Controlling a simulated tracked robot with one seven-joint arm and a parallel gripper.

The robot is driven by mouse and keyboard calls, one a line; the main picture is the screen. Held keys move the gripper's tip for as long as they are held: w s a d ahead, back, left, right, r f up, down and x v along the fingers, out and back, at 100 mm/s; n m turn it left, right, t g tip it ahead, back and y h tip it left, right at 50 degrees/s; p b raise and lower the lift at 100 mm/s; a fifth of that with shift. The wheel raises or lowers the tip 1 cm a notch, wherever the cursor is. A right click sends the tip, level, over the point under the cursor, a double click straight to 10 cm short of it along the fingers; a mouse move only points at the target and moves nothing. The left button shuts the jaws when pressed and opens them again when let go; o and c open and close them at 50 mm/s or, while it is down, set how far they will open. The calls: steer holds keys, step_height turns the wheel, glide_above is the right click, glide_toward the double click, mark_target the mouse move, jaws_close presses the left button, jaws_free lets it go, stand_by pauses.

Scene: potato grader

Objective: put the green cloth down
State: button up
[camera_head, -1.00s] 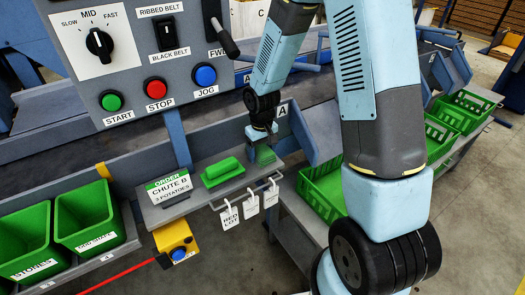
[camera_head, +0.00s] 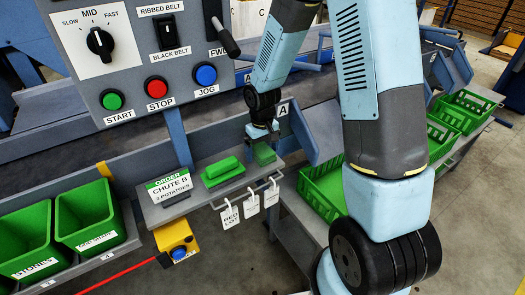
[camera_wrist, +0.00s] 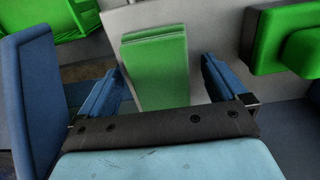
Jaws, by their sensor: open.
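The green cloth (camera_wrist: 157,68) is a folded block lying on the grey shelf, between my gripper's two blue fingers in the wrist view. Gaps show on both sides of it, so the fingers are apart from it. In the head view the cloth (camera_head: 264,154) is at the right end of the shelf, just below my gripper (camera_head: 262,138). My gripper (camera_wrist: 162,72) is open and points down at the shelf.
The order card (camera_head: 169,187) stands further left. White tags (camera_head: 251,205) hang from the front rail. A blue plate (camera_wrist: 35,95) stands close beside my gripper.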

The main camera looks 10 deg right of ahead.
step_height(320, 180, up, 10)
step_height(320, 180, up, 16)
steer(key=m+t, duration=0.2)
steer(key=t, duration=0.1)
glide_above(262, 149)
steer(key=s+d, duration=0.7)
steer(key=s, duration=0.2)
steer(key=s+d+r+m+t, duration=0.1)
steer(key=s+d+r, duration=0.1)
steer(key=s+r, duration=0.2)
steer(key=s+d+r+m+t, duration=0.1)
steer(key=s+d+r, duration=0.2)
steer(key=s, duration=0.6)
steer(key=shift+d+r+m+t, duration=0.2)
steer(key=shift+r+m+t, duration=0.1)
steer(key=shift+r, duration=0.1)
